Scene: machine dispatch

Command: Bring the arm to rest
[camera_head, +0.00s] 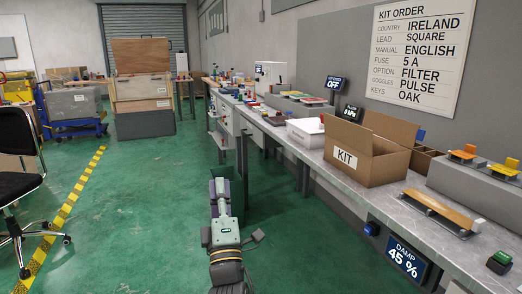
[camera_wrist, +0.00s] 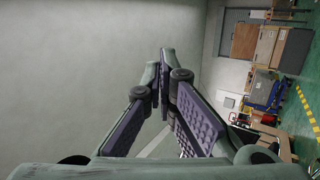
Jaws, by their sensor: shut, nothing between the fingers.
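My arm (camera_head: 225,232) shows at the bottom middle of the head view, over the green floor and left of the long workbench (camera_head: 290,140). It touches nothing that I can see. My gripper (camera_wrist: 165,72) fills the middle of the wrist view. Its two fingers with purple ribbed pads come together at the tips, and nothing is between them. The wrist view is turned sideways, with a plain grey wall behind the fingers.
An open cardboard KIT box (camera_head: 368,150) and a white bin (camera_head: 307,132) stand on the bench. A black chair (camera_head: 18,165) is at the left by the yellow floor tape (camera_head: 72,205). Wooden crates (camera_head: 141,85) stand at the back. The floor between is clear.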

